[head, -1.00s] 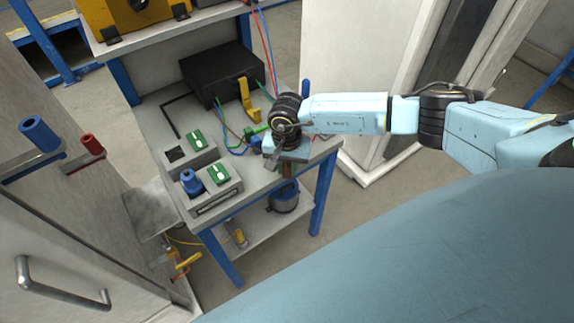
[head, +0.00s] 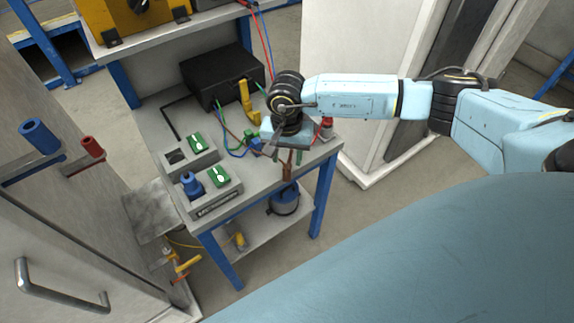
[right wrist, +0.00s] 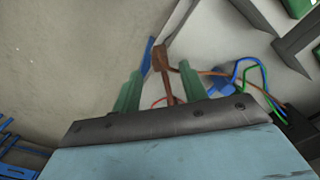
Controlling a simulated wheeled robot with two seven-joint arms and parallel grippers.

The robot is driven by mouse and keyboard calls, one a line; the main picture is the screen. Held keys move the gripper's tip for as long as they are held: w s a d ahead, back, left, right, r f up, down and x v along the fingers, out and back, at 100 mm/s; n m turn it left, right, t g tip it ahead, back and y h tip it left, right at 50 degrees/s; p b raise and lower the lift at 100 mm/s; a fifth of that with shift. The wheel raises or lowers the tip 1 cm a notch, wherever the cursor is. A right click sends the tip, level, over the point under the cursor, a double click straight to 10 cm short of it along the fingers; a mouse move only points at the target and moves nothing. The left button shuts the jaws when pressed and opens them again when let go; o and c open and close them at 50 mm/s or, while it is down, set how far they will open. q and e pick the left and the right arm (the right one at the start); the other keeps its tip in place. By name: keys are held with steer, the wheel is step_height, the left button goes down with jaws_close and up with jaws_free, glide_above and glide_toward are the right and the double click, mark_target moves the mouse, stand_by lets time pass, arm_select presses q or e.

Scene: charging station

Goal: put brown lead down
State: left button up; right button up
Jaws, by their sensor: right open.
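The brown lead (right wrist: 163,62) lies between the two green fingers of my right gripper (right wrist: 160,88) in the right wrist view, with a visible gap on each side. Its thin brown cable runs right toward a blue plug. In the head view my right gripper (head: 291,158) is at the front right edge of the bench, pointing down. A small brown part of the lead (head: 287,166) shows below it. The gripper is open. I cannot tell whether the lead touches the bench top. My left gripper is out of view.
The grey bench (head: 262,182) carries a black case (head: 222,77), a yellow handle (head: 249,100), green switches (head: 219,176), a blue knob (head: 192,184) and loose coloured cables. A red object (head: 327,128) stands near the right edge. A cabinet with a handle (head: 62,292) is at left.

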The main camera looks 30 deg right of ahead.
step_height(320, 180, up, 6)
steer(key=shift+r, duration=0.15)
stand_by(0.5)
